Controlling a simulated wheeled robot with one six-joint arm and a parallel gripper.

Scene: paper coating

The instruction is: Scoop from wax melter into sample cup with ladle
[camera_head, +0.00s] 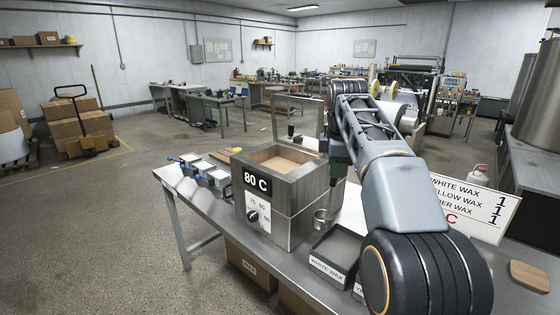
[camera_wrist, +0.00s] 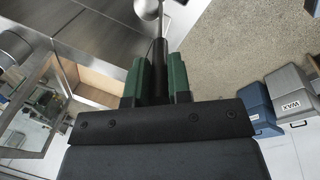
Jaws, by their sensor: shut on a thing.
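The wax melter (camera_head: 267,205) is a steel box on the metal table, with an "80 C" display and a dial. Its glass-paned lid (camera_head: 298,118) stands open, and a pale tan surface shows inside. My gripper (camera_wrist: 158,80) has green fingers shut on the black handle of the ladle (camera_wrist: 160,62). The ladle's round metal bowl (camera_wrist: 148,8) lies beyond the fingertips. In the head view my gripper (camera_head: 340,158) is at the melter's right rear side. A small silver round piece (camera_head: 320,215) shows beside the melter; I cannot tell whether it is the bowl or a cup.
A tray labelled "WHITE WAX" (camera_head: 333,262) stands right of the melter at the table's front edge. Blue-handled tools (camera_head: 205,173) lie left of it. A sign (camera_head: 478,205) listing waxes stands at the right, partly behind my arm. Boxes (camera_head: 250,264) sit under the table.

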